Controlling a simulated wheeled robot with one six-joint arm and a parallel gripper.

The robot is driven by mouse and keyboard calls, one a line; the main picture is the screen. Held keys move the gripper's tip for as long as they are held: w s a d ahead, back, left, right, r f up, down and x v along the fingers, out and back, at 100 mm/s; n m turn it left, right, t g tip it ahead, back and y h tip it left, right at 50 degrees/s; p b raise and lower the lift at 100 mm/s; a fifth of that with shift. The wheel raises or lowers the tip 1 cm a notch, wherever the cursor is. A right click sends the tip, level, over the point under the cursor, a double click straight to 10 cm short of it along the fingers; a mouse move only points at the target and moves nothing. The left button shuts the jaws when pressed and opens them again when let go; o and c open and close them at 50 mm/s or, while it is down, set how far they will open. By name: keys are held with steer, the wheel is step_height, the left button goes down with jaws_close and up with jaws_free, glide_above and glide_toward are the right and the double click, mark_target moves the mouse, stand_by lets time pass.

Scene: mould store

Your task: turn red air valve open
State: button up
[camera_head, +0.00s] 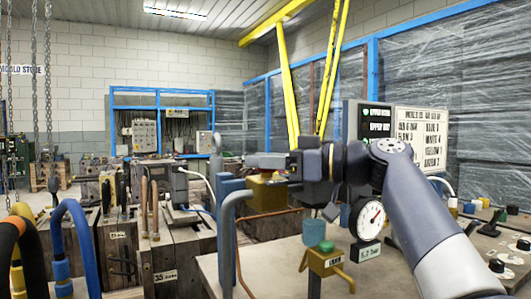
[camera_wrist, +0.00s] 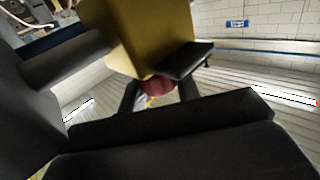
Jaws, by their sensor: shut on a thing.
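My gripper (camera_head: 266,162) reaches left, just above a yellow-brass valve body (camera_head: 268,194) in the head view. In the wrist view the brass body (camera_wrist: 150,30) fills the upper middle. A small dark red part (camera_wrist: 157,88), likely the red valve's handle, sits between my dark fingers. My gripper is shut on it. Most of the red part is hidden by the fingers, and it does not show in the head view, so its angle cannot be told.
A green-topped brass valve (camera_head: 325,260) stands in front on the bench (camera_head: 208,268). A round gauge (camera_head: 369,219) over a reading plate (camera_head: 369,251) is close to my arm. A grey bent pipe (camera_head: 228,240) rises left. Wooden crates (camera_head: 160,250) and hoses crowd the left.

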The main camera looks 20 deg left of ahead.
steer(key=shift+r, duration=0.1)
stand_by(0.4)
steer(key=o, duration=0.9)
steer(key=shift+o, duration=0.2)
steer(key=shift+d, duration=0.15)
steer(key=w+d+p, duration=0.1)
steer(key=d, duration=0.9)
steer(key=shift+w+d, duration=0.2)
steer(key=shift+d, duration=0.1)
steer(key=a, duration=0.3)
steer(key=s+a, duration=0.1)
steer(key=a, duration=0.3)
steer(key=a+b, duration=0.1)
steer(key=a, duration=0.3)
steer(key=shift+s, duration=0.2)
steer(key=shift+d, duration=0.1)
